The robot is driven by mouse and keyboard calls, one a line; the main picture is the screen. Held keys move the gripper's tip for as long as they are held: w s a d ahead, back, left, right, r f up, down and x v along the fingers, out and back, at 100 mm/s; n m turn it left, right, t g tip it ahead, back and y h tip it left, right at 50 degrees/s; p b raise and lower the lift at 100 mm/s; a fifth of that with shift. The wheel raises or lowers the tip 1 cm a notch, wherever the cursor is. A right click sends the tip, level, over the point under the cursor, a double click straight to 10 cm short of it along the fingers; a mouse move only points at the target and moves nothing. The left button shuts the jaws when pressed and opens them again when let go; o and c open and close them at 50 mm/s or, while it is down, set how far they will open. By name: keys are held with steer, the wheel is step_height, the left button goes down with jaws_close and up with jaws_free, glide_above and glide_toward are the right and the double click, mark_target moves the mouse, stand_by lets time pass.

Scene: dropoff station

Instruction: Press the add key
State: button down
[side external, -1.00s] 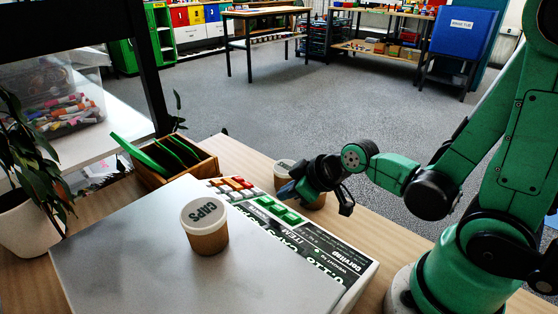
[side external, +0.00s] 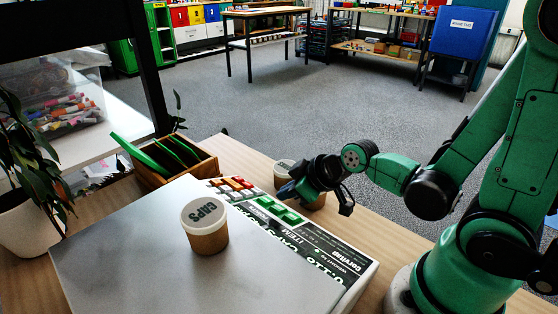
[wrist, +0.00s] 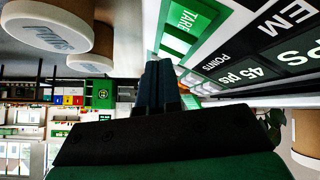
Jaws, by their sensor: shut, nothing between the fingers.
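A weighing scale with a flat grey plate (side external: 130,245) stands on the wooden table. Along its far edge runs a keypad with red and orange keys (side external: 236,183) and larger green keys (side external: 276,209). In the wrist view one green key is marked TARE (wrist: 190,18). I cannot read which key is the add key. My gripper (side external: 286,190) is shut and empty, with its tips near the green keys' far side. In the wrist view its shut fingers (wrist: 160,80) point toward the keypad's edge. I cannot tell whether they touch a key.
A tub marked CAPS (side external: 205,230) stands on the plate beside the keypad. Another lidded tub (side external: 283,172) stands behind the scale, partly hidden by my gripper. A wooden box with green dividers (side external: 175,160) stands behind the plate. A potted plant (side external: 28,215) is at left.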

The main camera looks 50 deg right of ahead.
steer(key=r, duration=0.1)
steer(key=d+r, duration=0.1)
steer(key=r, duration=0.1)
steer(key=d+r, duration=0.1)
steer(key=shift+r, duration=0.25)
stand_by(0.6)
steer(key=s+a+r+m, duration=0.1)
steer(key=s+a+r+m+g, duration=0.1)
steer(key=s+r+m, duration=0.1)
steer(key=shift+a+r+g+h, duration=0.1)
steer(key=shift+a+g+h, duration=0.1)
steer(key=shift+g+h, duration=0.15)
steer(key=shift+r, duration=0.1)
